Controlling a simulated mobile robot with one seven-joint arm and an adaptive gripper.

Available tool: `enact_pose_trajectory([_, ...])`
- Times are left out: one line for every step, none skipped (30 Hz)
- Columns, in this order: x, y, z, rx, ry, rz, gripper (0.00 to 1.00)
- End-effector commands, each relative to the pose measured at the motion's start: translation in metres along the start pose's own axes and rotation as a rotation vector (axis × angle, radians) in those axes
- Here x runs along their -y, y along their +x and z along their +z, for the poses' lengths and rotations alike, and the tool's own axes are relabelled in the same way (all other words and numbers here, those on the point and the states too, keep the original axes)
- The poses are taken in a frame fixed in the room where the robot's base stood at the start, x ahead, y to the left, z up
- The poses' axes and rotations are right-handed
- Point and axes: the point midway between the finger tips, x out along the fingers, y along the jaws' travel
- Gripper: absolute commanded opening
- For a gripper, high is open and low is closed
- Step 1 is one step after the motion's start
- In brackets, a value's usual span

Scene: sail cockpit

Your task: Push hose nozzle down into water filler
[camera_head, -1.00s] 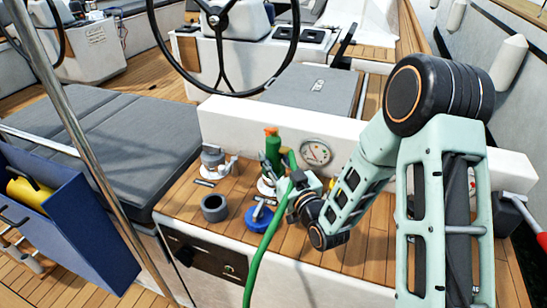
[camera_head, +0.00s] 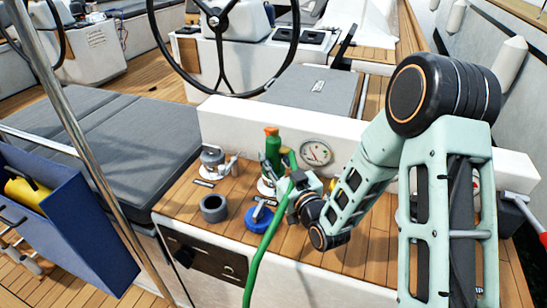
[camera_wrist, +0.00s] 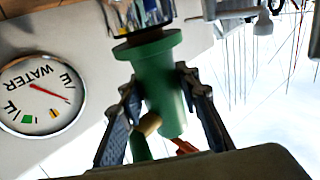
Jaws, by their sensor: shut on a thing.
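The green hose nozzle (camera_head: 272,150), with an orange top end, stands upright over the deck-side top near the gauge. Its wide flange (camera_wrist: 150,44) shows in the wrist view, which is upside down. My gripper (camera_wrist: 158,82) is shut on the nozzle body, one finger on each side. In the head view my gripper (camera_head: 274,174) reaches the nozzle from the right. The water filler (camera_head: 264,188) is a pale round fitting below the nozzle, partly hidden by the nozzle and gripper. I cannot tell how deep the nozzle sits in it.
A water gauge (camera_head: 316,152) is on the white wall behind. A blue cap (camera_head: 259,217) lies in front of the filler, a grey ring (camera_head: 214,207) to its left, and a metal fitting (camera_head: 212,158) further back. The green hose (camera_head: 262,255) hangs over the front edge.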

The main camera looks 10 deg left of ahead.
Motion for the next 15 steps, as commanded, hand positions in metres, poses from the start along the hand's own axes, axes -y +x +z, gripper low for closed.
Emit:
enact_pose_trajectory([0.0000,0.0005,-0.0008,-0.004,-0.001,0.000,0.00])
enact_pose_trajectory([-0.0001,0.0005,-0.0004,-0.004,-0.001,0.000,0.00])
enact_pose_trajectory([0.0000,0.0005,0.0003,-0.004,-0.001,0.000,0.00])
enact_pose_trajectory([0.0000,0.0005,0.0008,-0.004,-0.001,0.000,0.00])
enact_pose_trajectory([0.0000,0.0005,0.0014,-0.004,-0.001,0.000,0.00])
enact_pose_trajectory([0.0000,0.0005,0.0022,-0.004,-0.001,0.000,0.00])
enact_pose_trajectory([0.0000,0.0005,0.0028,-0.004,-0.001,0.000,0.00])
enact_pose_trajectory([0.0000,0.0005,0.0033,-0.004,-0.001,0.000,0.00])
enact_pose_trajectory([0.0000,0.0005,0.0040,-0.004,-0.001,0.000,0.00])
enact_pose_trajectory([0.0000,0.0005,0.0045,-0.004,-0.001,0.000,0.00])
enact_pose_trajectory([0.0000,0.0005,0.0051,-0.004,-0.001,0.000,0.00])
enact_pose_trajectory([0.0000,0.0004,0.0058,-0.004,-0.001,0.000,0.00])
enact_pose_trajectory([0.0001,0.0005,0.0063,-0.004,-0.001,0.000,0.00])
enact_pose_trajectory([0.0001,0.0004,0.0068,-0.004,-0.001,0.000,0.00])
enact_pose_trajectory([0.0001,0.0004,0.0075,-0.004,-0.001,0.000,0.00])
